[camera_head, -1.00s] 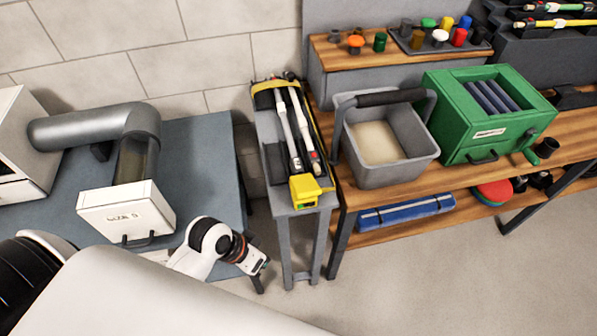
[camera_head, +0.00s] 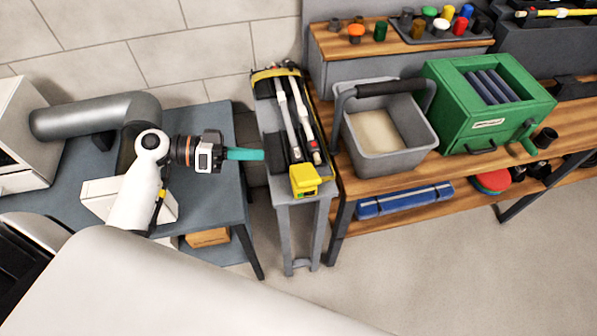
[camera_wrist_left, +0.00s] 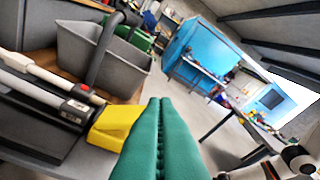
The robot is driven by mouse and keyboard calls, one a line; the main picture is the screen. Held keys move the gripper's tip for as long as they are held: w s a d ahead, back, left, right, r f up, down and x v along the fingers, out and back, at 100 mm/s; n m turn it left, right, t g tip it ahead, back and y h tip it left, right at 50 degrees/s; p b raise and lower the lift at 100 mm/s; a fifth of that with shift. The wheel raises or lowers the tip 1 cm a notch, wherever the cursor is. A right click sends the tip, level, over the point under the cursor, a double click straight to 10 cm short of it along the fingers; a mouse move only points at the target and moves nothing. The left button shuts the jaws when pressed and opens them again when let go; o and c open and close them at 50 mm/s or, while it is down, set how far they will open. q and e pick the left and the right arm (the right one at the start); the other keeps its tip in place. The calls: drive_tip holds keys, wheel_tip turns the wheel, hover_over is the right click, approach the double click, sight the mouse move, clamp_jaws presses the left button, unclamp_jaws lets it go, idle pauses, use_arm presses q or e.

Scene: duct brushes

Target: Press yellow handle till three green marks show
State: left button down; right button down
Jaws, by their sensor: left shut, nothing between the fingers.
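The yellow handle (camera_head: 304,181) sits at the near end of a black-and-yellow device (camera_head: 290,120) with two white rods, on a narrow grey stand (camera_head: 285,203). In the left wrist view the shut fingers (camera_wrist_left: 160,102) overlap the right end of the yellow handle (camera_wrist_left: 115,127). My right gripper is out of view.
A grey bucket (camera_head: 388,165) with a black-gripped handle and a green box (camera_head: 455,142) stand on the wooden bench to the right. A blue-grey table (camera_head: 220,195) with a grey duct (camera_head: 85,117) is at left.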

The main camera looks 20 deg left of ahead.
use_arm(q)
drive_tip(key=shift+d, duration=0.1)
drive_tip(key=p, duration=0.5)
hover_over(298, 180)
drive_tip(key=w, duration=0.2)
drive_tip(key=shift+a+f, duration=0.3)
drive_tip(key=shift+f, duration=0.55)
drive_tip(key=f, duration=0.1)
drive_tip(key=s+f, duration=0.1)
drive_tip(key=shift+s+d+f, duration=0.2)
drive_tip(key=shift+f, duration=0.1)
drive_tip(key=shift+s+d+f+p, duration=0.15)
drive_tip(key=shift+s+f+p, duration=0.15)
drive_tip(key=shift+f, duration=0.35)
